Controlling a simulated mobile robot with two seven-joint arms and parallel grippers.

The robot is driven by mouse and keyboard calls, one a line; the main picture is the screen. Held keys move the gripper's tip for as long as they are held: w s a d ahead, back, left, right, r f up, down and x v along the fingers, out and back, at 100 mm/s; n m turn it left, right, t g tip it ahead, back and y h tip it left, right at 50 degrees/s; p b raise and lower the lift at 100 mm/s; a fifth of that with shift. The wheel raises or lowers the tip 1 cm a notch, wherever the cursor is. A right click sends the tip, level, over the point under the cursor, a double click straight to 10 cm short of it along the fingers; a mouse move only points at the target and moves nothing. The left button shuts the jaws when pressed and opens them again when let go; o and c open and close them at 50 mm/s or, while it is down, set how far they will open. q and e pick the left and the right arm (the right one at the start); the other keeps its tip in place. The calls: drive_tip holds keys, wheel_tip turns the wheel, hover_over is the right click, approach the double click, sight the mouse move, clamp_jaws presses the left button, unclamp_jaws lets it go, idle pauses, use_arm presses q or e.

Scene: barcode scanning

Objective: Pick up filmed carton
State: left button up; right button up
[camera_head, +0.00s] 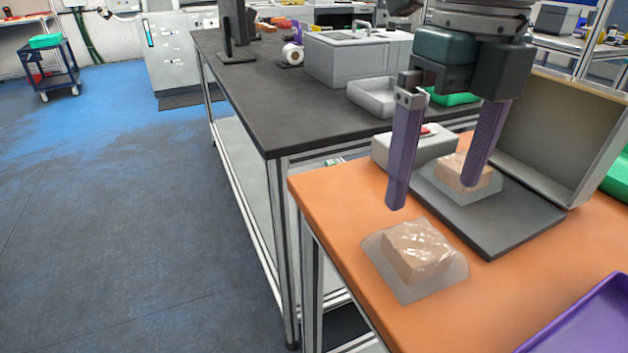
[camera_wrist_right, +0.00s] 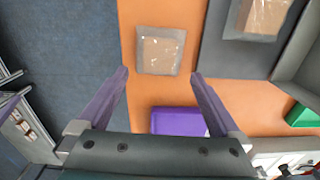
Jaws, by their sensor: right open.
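A carton wrapped in clear film (camera_head: 417,252) lies on the orange tabletop near its left edge. It also shows in the right wrist view (camera_wrist_right: 158,52), beyond and between the fingertips. A second filmed carton (camera_head: 461,171) lies on the dark grey plate, partly behind a finger; the right wrist view shows it at the top (camera_wrist_right: 265,16). My right gripper (camera_head: 433,197) is open and empty, with its purple fingers pointing down above the table. The nearer carton stands apart from the fingers. My left gripper is not in view.
The dark grey plate (camera_head: 500,222) has an upright grey panel (camera_head: 560,135) at its back right. A purple tray (camera_head: 590,325) sits at the front right. A grey box (camera_head: 395,150) stands behind the plate. Orange surface around the nearer carton is clear.

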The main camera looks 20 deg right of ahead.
sight(419, 241)
wheel_tip(419, 241, down, 9)
drive_tip(key=shift+b, duration=0.4)
drive_tip(key=c, duration=1.3)
drive_tip(key=shift+c, duration=0.6)
drive_tip(key=shift+r, duration=0.15)
